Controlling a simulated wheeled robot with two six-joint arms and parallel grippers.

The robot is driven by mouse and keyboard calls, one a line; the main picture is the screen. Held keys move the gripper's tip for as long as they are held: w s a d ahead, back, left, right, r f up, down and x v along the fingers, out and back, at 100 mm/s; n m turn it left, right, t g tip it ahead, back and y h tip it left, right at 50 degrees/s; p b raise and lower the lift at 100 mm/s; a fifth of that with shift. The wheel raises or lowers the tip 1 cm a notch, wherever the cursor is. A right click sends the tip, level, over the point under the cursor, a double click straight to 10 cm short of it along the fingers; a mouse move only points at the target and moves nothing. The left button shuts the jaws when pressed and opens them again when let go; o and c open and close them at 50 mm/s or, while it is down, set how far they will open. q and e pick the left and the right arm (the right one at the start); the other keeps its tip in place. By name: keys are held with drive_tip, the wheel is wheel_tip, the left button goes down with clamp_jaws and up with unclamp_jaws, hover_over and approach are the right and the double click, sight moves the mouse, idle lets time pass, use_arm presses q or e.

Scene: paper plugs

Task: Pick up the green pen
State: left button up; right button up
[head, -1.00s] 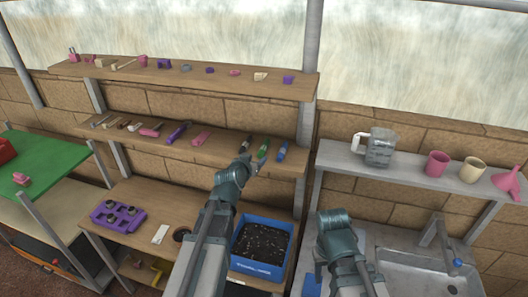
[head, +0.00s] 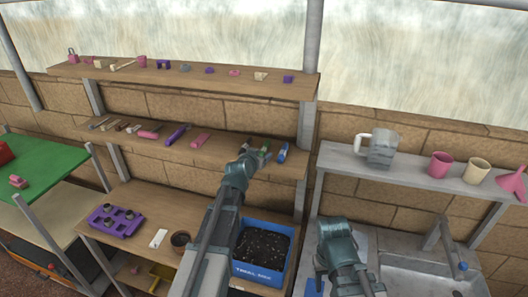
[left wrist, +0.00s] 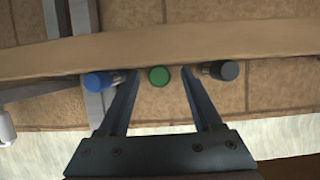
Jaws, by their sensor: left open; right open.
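The green pen (head: 265,147) lies on the middle wooden shelf, its end facing out, partly covered by my left gripper in the head view. In the left wrist view, the round end of the green pen (left wrist: 159,76) sits between the tips of my open left gripper (left wrist: 160,84), with a gap on both sides. My left gripper (head: 254,154) is at the shelf's front edge. My right gripper (head: 337,229) is low in front of the sink counter, away from the pen; its fingers are hard to make out.
A blue pen (left wrist: 98,82) and a black pen (left wrist: 224,70) lie close on either side, just outside my left fingers. The upper shelf (head: 215,81) runs above. A blue soil box (head: 258,270) stands below. A measuring jug (head: 382,149) is on the right shelf.

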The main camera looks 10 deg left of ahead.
use_arm(q)
clamp_jaws()
drive_tip(key=shift+r, duration=0.15)
use_arm(e)
drive_tip(key=shift+r, duration=0.15)
